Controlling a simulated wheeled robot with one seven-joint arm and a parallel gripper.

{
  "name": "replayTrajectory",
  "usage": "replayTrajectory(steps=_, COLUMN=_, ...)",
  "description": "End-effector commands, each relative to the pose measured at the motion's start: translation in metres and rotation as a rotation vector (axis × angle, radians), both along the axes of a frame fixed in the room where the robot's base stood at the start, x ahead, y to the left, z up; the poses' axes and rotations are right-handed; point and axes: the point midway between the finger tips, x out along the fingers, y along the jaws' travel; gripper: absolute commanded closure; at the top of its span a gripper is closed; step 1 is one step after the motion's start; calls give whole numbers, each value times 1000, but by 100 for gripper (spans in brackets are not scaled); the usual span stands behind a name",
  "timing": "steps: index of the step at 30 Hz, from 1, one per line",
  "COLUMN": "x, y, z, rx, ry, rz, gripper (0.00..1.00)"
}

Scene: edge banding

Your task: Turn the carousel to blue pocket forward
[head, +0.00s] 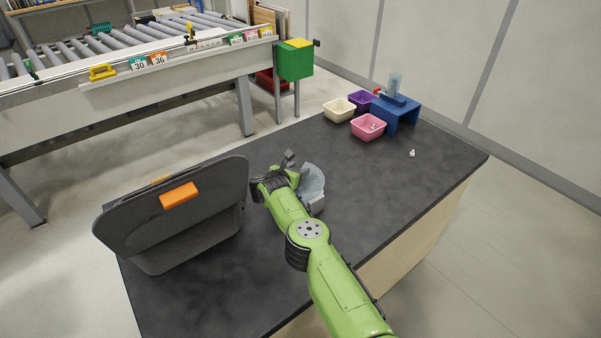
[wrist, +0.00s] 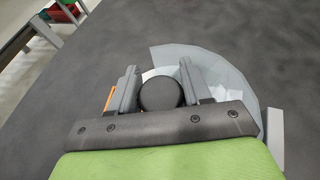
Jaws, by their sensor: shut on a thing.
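The carousel (head: 314,182) is a pale grey round body on the dark worktop, largely hidden behind my arm in the head view. In the wrist view, its pale, faceted disc (wrist: 232,84) spreads to the right of my fingers. My gripper (head: 276,172) is over the carousel, and its two grey fingers (wrist: 158,84) are shut on a round black knob (wrist: 159,95). A small orange piece (wrist: 109,98) shows beside the left finger. A grey block (wrist: 274,128) stands at the disc's right edge. I see no blue pocket; which pocket faces forward cannot be told.
A dark grey bin (head: 170,225) with an orange tab stands close on the left. Cream (head: 339,110), purple (head: 362,101) and pink (head: 368,127) bins and a blue stand (head: 397,113) are at the back right. The worktop (head: 400,185) right of my arm is mostly clear.

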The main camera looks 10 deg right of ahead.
Motion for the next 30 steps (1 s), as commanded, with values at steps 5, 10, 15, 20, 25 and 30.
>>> replayTrajectory(steps=5, x=0, y=-1, z=2, rx=1, ry=-2, rz=-2, gripper=100)
replayTrajectory(steps=10, x=0, y=-1, z=2, rx=0, ry=-3, rz=-2, gripper=49)
replayTrajectory(steps=15, x=0, y=-1, z=2, rx=0, ry=-3, rz=-1, gripper=31)
replayTrajectory(steps=20, x=0, y=0, z=1, rx=1, ry=-2, rz=-1, gripper=31)
replayTrajectory(steps=25, x=1, y=0, z=17, rx=2, ry=-3, rz=0, gripper=31)
replayTrajectory(steps=30, x=1, y=-1, z=61, rx=1, ry=-7, rz=0, gripper=31)
